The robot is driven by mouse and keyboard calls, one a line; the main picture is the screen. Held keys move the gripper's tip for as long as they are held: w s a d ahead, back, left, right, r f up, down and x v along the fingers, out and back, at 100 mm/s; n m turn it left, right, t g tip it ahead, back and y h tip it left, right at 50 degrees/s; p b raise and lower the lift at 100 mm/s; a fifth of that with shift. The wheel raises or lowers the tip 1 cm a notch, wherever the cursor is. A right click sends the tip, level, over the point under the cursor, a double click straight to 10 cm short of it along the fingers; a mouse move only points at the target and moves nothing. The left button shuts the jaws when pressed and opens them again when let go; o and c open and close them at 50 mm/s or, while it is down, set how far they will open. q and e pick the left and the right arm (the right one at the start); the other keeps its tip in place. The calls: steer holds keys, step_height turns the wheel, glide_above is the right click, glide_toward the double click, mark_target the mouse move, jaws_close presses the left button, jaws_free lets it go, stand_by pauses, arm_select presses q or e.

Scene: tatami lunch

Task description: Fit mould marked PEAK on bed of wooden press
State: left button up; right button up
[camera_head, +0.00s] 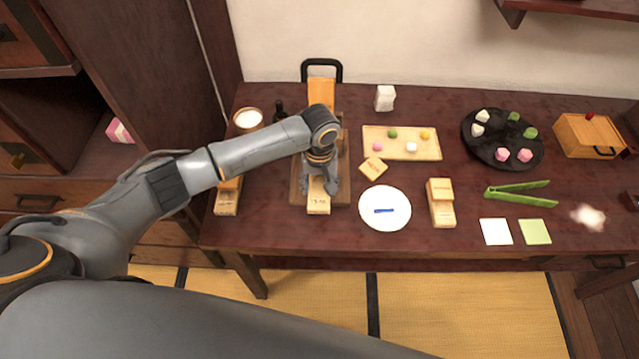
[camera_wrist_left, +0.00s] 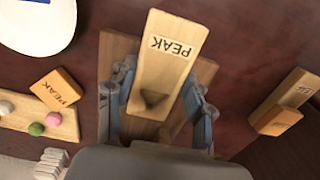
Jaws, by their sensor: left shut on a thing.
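The pale wooden mould marked PEAK (camera_wrist_left: 172,48) is between the fingers of my left gripper (camera_wrist_left: 160,106), which is shut on it. In the head view the mould (camera_head: 318,202) points toward the table's front edge, with my left gripper (camera_head: 320,183) over its rear part. The wooden press (camera_head: 342,190) is under the gripper, its black handle standing at the back. The press bed also shows below the mould in the left wrist view (camera_wrist_left: 117,52). Whether the mould touches the bed cannot be told. My right gripper is not in view.
A small wooden block marked PEAK (camera_head: 373,167) lies right of the press. A white plate (camera_head: 385,222) is in front of it. Other wooden moulds lie at the left (camera_head: 226,205) and right (camera_head: 442,213). A sweets tray (camera_head: 402,152) stands behind. A dark bottle (camera_head: 279,109) is back left.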

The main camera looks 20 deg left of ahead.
arm_select(q)
steer(key=shift+f, duration=0.45)
steer(key=o, duration=1.3)
steer(key=shift+c, duration=0.2)
step_height(320, 180, up, 12)
steer(key=shift+d+f, duration=0.1)
